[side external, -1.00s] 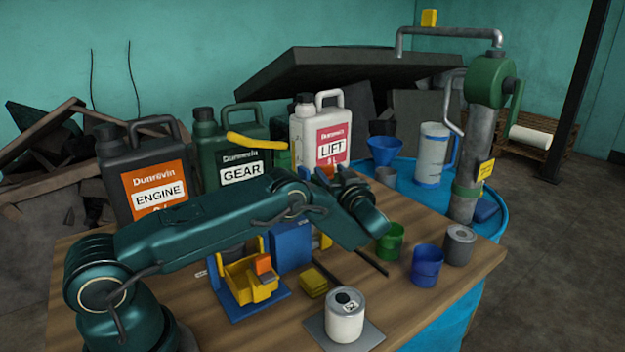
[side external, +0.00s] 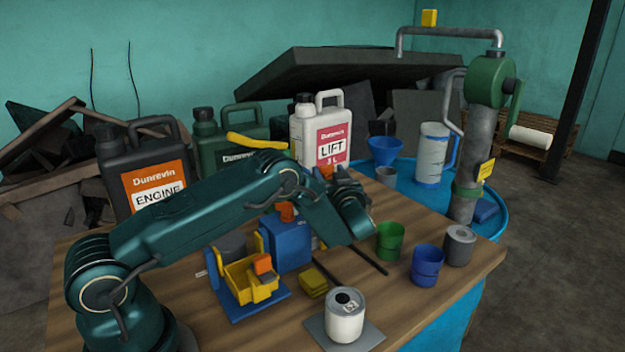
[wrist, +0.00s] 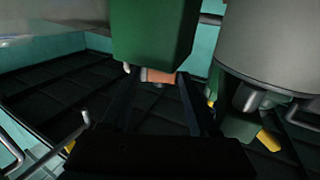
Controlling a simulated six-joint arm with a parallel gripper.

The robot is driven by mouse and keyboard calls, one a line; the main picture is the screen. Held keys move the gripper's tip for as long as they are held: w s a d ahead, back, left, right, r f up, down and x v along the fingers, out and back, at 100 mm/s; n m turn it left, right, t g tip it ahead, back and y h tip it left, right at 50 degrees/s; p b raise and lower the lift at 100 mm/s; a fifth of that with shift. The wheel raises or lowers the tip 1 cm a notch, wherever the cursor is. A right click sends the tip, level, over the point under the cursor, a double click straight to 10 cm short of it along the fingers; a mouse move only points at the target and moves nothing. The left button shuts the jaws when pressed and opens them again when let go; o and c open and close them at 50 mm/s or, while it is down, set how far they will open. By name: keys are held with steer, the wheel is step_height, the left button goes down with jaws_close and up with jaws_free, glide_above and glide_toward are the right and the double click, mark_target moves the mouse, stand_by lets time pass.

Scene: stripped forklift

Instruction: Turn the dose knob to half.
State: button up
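My gripper (wrist: 157,78) is partly masked by my wrist in the side view, above the middle of the workbench. In the wrist view its two dark fingers stand apart, with a small orange piece showing between or beyond their tips; contact is unclear. An orange piece (side external: 286,211) sits on top of a blue box (side external: 290,245) behind my forearm. Another orange piece (side external: 263,264) is on a yellow holder (side external: 240,282). I cannot tell for sure which part is the dose knob, nor read its setting.
A white can (side external: 345,320) stands at the bench front. A green cup (side external: 390,242), a blue cup (side external: 426,266) and a grey can (side external: 459,246) stand right. Large jugs, including the white LIFT jug (side external: 312,135), stand behind. A barrel pump (side external: 490,90) rises at the back right.

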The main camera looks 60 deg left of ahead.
steer(key=shift+a+n+g+y, duration=0.15)
steer(key=shift+n+g+y, duration=0.3)
steer(key=shift+g, duration=0.25)
steer(key=shift+d+n+g, duration=0.2)
steer(key=shift+n+g, duration=0.25)
steer(key=shift+g, duration=0.25)
steer(key=v, duration=1.2)
step_height(320, 180, up, 31)
steer(key=w+a+m+t+h, duration=0.1)
steer(key=t+h, duration=0.4)
steer(key=t, duration=0.6)
steer(key=shift+w+a+r+m, duration=0.25)
steer(key=shift+w+m, duration=0.25)
steer(key=shift+w, duration=0.5)
